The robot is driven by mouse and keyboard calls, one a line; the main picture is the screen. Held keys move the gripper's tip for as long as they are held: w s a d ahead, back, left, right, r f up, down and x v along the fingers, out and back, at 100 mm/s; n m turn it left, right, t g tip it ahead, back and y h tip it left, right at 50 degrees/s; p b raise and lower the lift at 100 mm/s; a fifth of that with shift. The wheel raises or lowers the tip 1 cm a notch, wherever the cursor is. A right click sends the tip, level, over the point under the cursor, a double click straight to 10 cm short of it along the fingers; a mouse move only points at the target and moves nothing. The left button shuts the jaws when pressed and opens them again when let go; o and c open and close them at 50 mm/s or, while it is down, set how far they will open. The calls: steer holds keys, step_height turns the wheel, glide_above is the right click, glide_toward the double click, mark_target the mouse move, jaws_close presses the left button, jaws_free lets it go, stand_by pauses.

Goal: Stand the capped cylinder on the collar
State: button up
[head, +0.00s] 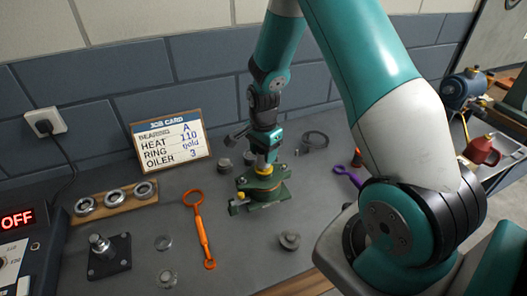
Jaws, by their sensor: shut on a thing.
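My gripper (263,149) points down over the green casing (264,196) in the middle of the bench. It is shut on a small upright thing, taken as the capped cylinder; a yellow band (262,165) shows just below the fingers. The fingers hide most of it, including any cap. The thing is right above the casing's top, where the collar would be. The collar cannot be made out clearly. I cannot tell whether the held thing touches the casing.
Small dark round parts (225,166) stand left of the casing. An orange wrench-like tool (203,229), a grey knobbed part (290,241) and a wooden board with rings (116,202) lie around. A job card (170,140) stands behind. A red oil can (482,151) is far right.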

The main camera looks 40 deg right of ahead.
steer(key=shift+f, duration=0.15)
stand_by(0.3)
steer(key=o, duration=1.1)
step_height(320, 180, up, 5)
steer(key=p, duration=0.3)
steer(key=shift+p, duration=0.35)
